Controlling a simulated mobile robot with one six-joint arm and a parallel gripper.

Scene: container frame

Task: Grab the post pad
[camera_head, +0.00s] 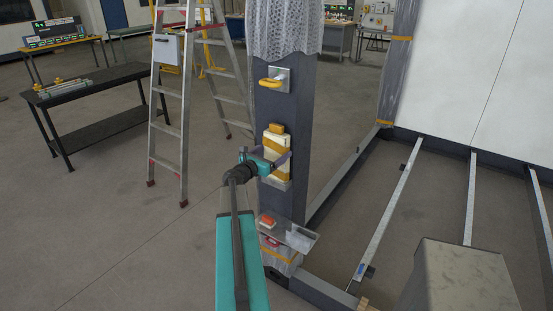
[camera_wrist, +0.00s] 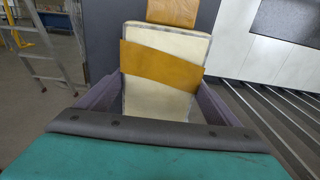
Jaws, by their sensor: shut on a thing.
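The post pad (camera_head: 278,143) is a cream upright block with a wide orange band across it, at the face of the dark grey post (camera_head: 301,110). In the wrist view the pad (camera_wrist: 155,98) stands upright and fills the middle, with an orange piece (camera_wrist: 172,11) at its top. My gripper (camera_head: 270,158) is shut on the pad, with one purple-grey finger along each side. The pad's back and its contact with the post are hidden.
A yellow handle on a plate (camera_head: 272,83) is on the post above the pad. A small metal shelf (camera_head: 290,234) with a red-orange item (camera_head: 267,221) juts out below. A stepladder (camera_head: 172,110) and black table (camera_head: 98,85) stand left. Floor rails (camera_head: 392,205) lie right.

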